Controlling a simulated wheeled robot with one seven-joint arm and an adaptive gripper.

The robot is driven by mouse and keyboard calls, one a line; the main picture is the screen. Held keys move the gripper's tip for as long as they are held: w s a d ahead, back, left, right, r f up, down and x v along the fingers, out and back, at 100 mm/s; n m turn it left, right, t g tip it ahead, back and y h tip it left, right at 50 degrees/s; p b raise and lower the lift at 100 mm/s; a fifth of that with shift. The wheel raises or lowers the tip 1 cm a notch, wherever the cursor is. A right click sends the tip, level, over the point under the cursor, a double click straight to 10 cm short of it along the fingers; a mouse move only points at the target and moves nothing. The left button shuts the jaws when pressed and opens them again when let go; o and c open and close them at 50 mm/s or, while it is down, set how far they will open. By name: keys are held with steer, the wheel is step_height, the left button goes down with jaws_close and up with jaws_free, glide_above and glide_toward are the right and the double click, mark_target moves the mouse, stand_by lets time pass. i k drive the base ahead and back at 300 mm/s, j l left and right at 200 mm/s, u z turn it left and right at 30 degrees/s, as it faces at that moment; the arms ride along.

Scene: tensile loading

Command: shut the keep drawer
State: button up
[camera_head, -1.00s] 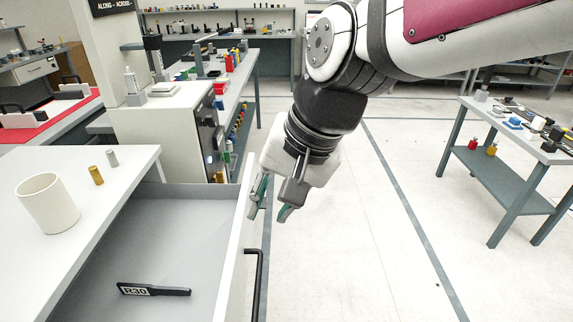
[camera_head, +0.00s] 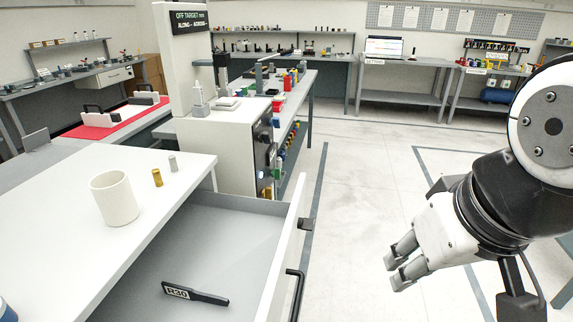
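The keep drawer (camera_head: 225,238) is pulled out from under the white counter (camera_head: 60,205). A black tool marked R30 (camera_head: 195,293) lies inside it on the grey floor. Its white front panel (camera_head: 283,245) carries a black bar handle (camera_head: 295,292) on the outer side. My gripper (camera_head: 396,274) hangs to the right of the drawer front, clear of the handle by a wide gap. Its two fingers look a little apart, with nothing between them.
A white cup (camera_head: 114,198), a brass cylinder (camera_head: 157,178) and a grey cylinder (camera_head: 173,163) stand on the counter. A white machine (camera_head: 225,145) stands behind the drawer. The floor between drawer and gripper (camera_head: 345,215) is free.

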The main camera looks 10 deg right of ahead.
mark_target(241, 249)
steer(key=i+l+u, duration=0.1)
steer(key=l+u, duration=0.2)
steer(key=u, duration=0.15)
steer(key=i+l+u, duration=0.1)
steer(key=l+u, duration=0.3)
steer(key=k+j+z, duration=0.25)
steer(key=j, duration=0.25)
steer(key=k+j+z, duration=0.25)
steer(key=k+j, duration=0.15)
